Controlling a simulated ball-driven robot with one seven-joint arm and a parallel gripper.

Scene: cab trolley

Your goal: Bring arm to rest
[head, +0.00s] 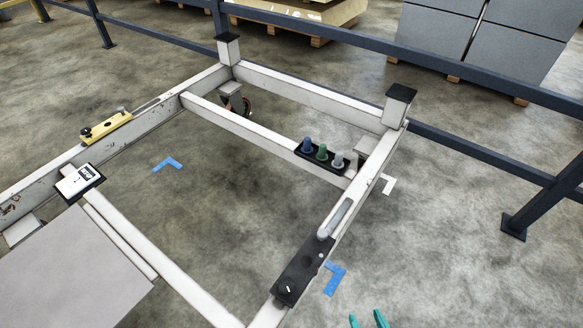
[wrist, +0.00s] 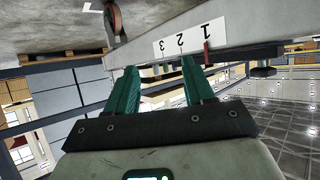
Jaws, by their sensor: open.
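My gripper (head: 369,320) shows only as two teal fingertips at the bottom edge of the head view, right of the trolley. In the wrist view my gripper (wrist: 157,85) has its two teal fingers apart, with nothing between them. The white trolley frame (head: 290,90) fills the middle of the head view. In the wrist view a beam of the frame (wrist: 140,50) with a white label numbered 1, 2, 3 (wrist: 187,40) lies beyond the fingertips. The rest of my arm is out of the head view.
A black control box (head: 298,272) sits on the near right beam. Blue, green and grey knobs (head: 321,152) stand on the cross beam. A yellow block (head: 106,128) is on the left beam. Blue railings (head: 455,75) run behind. Floor at the lower right (head: 450,270) is clear.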

